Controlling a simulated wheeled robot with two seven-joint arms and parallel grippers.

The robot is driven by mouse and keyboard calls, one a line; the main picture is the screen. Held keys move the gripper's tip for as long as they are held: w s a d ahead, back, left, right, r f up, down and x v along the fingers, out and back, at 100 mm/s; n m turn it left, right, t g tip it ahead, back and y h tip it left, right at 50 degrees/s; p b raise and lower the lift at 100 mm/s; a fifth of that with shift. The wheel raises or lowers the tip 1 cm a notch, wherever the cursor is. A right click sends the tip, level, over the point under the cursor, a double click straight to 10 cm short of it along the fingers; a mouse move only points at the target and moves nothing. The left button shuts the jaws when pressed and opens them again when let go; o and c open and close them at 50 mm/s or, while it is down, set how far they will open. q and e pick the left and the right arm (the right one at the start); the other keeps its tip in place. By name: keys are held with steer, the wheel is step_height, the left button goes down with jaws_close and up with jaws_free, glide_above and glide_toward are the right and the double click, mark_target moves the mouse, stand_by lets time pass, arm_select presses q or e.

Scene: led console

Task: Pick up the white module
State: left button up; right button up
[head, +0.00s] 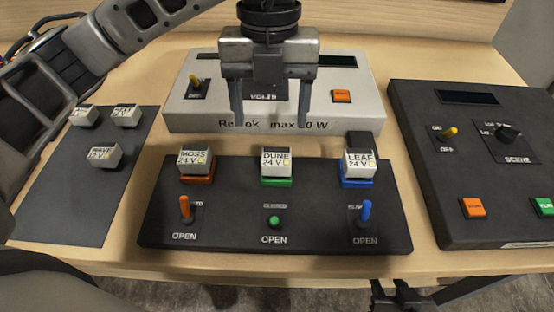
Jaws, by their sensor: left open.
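Several small white modules are in view, and I cannot tell which one the task means. Three sit in a row on a black panel (320,240): a MOSS module (194,160) over an orange base, a DUNE module (276,161) over a green base and a LEAF module (359,163) over a blue base. Three more, a back-left one (84,116), a back-right one (126,116) and a front one (104,156), lie on a dark mat (60,205) at the left. My left gripper (272,118) is open and empty, pointing down, in front of the grey box and behind the DUNE module.
A grey box (350,85) with a yellow switch and orange button stands behind the black panel. A black console (475,185) with switch, knob and buttons stands at the right. An orange lever (185,208), green button (274,222) and blue lever (367,212) rise from the panel.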

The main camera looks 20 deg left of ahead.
mark_target(276, 156)
arm_select(q)
steer(key=f, duration=0.3)
steer(key=shift+s+d+f, duration=0.1)
steer(key=shift+s+f, duration=0.15)
steer(key=shift+f, duration=0.15)
steer(key=shift+s+d+f+p, duration=0.15)
steer(key=shift+f+p, duration=0.1)
steer(key=shift+f, duration=0.7)
steer(key=shift+w+d+f+p, duration=0.1)
steer(key=shift+d+f+p, duration=0.1)
steer(key=shift+f, duration=0.7)
steer(key=shift+s+d+f+p, duration=0.1)
steer(key=shift+f+p, duration=0.15)
steer(key=shift+f, duration=0.7)
steer(key=c, duration=1.1)
